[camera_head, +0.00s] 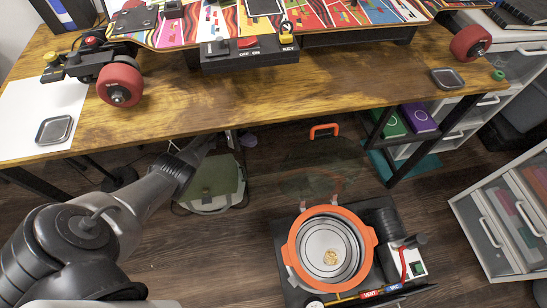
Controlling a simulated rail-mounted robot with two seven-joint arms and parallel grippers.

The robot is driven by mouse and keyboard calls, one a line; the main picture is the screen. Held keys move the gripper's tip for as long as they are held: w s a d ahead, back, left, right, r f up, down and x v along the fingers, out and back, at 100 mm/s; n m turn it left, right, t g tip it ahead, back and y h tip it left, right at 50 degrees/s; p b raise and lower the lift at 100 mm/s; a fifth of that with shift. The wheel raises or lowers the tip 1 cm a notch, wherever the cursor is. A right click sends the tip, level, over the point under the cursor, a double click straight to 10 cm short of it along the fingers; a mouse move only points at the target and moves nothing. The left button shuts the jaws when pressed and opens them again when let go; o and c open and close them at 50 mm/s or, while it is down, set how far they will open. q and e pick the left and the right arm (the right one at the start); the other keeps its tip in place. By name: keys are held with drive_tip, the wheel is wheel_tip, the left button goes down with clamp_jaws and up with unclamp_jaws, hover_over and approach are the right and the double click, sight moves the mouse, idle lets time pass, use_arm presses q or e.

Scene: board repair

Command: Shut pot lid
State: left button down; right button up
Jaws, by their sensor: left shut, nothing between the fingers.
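The pot (291,262) has an orange rim and a pale metal inside, with a small yellowish heap at its bottom. Its see-through dark lid (325,165) stands open, raised at the pot's far side on orange hinge pieces. The lid's orange handle (325,128) is at the top, close to the table's front edge. My left arm comes in from the left; my left gripper (232,139) is small and partly hidden near the table edge, shut and empty, left of the lid and apart from it. My right gripper is not in view.
A wooden table (230,105) with a colourful skateboard (180,22) crosses the top. The pot sits on a dark base (284,235) beside a black cylinder (382,222). A green bag (213,180) lies left of the lid. A drawer cabinet (490,235) stands right.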

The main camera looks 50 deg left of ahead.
use_arm(q)
drive_tip(key=d+r+p, duration=0.2)
drive_tip(key=d+r, duration=0.1)
drive_tip(key=d, duration=0.9)
drive_tip(key=shift+w+d+r, duration=0.2)
drive_tip(key=shift+w, duration=0.1)
